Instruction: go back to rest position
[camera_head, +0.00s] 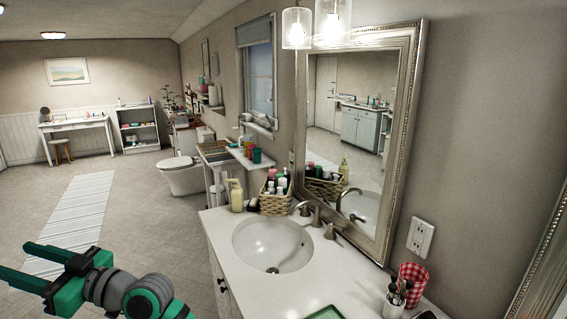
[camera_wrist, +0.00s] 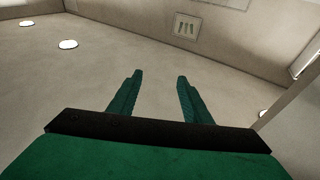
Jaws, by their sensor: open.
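My gripper (camera_head: 38,264) is at the lower left in the head view, out over the floor to the left of the vanity. Its two green fingers point left and stand apart with nothing between them. In the wrist view my gripper (camera_wrist: 157,82) shows both fingers spread and empty, against a ceiling with round lights. Part of my arm shows at the bottom of the head view.
The white vanity counter (camera_head: 325,272) with its sink (camera_head: 273,245) is right of my gripper. A soap bottle (camera_head: 236,195), a wicker basket (camera_head: 273,203) and a red checkered cup (camera_head: 413,284) stand on it. A striped rug (camera_head: 75,215) lies on open floor. A toilet (camera_head: 183,175) is farther back.

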